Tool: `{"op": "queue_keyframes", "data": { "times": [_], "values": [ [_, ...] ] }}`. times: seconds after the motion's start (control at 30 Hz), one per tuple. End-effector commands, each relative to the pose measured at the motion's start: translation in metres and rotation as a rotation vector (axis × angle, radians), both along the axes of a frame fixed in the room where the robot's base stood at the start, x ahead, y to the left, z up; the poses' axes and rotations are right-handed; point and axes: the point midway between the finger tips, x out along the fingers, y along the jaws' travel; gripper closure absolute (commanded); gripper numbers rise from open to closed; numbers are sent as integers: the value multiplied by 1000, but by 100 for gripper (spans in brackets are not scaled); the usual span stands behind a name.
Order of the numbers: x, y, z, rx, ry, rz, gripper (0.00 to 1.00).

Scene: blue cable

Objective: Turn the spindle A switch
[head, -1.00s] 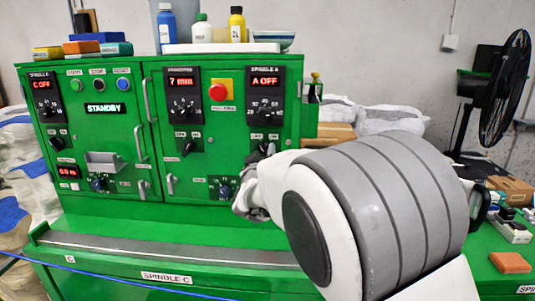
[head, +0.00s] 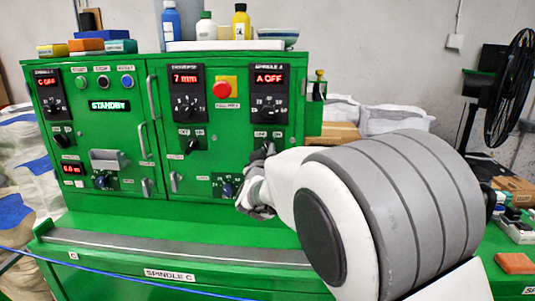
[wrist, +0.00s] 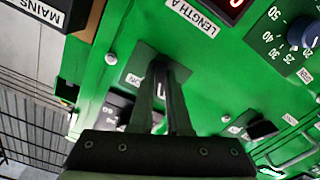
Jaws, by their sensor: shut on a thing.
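The spindle A switch (head: 269,144) is on a dark plate below the spindle A panel (head: 268,95), on the green cabinet's right door. The panel's display reads A OFF in red. My gripper (head: 262,153) reaches the switch from below right and hides most of it in the head view. In the wrist view my gripper (wrist: 163,70) has its two fingers close together, shut on the switch knob at the dark plate (wrist: 149,52). The fingers hide the knob, so its angle cannot be told. Part of an ON label shows beside it.
A similar switch (head: 191,146) sits to the left, with a red stop button (head: 222,90) above. Door handles (head: 173,181) stick out nearby. A knob (head: 228,188) lies below left of my gripper. A ledge (head: 180,247) runs along the front. A fan (head: 509,88) stands far right.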

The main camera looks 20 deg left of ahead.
Motion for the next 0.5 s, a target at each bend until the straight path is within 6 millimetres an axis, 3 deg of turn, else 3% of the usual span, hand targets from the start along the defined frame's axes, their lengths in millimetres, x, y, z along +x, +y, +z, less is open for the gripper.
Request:
{"op": "queue_keyframes", "data": {
  "times": [0.5],
  "values": [
    [1,-2,-2,426,100,-1,100]
  ]
}}
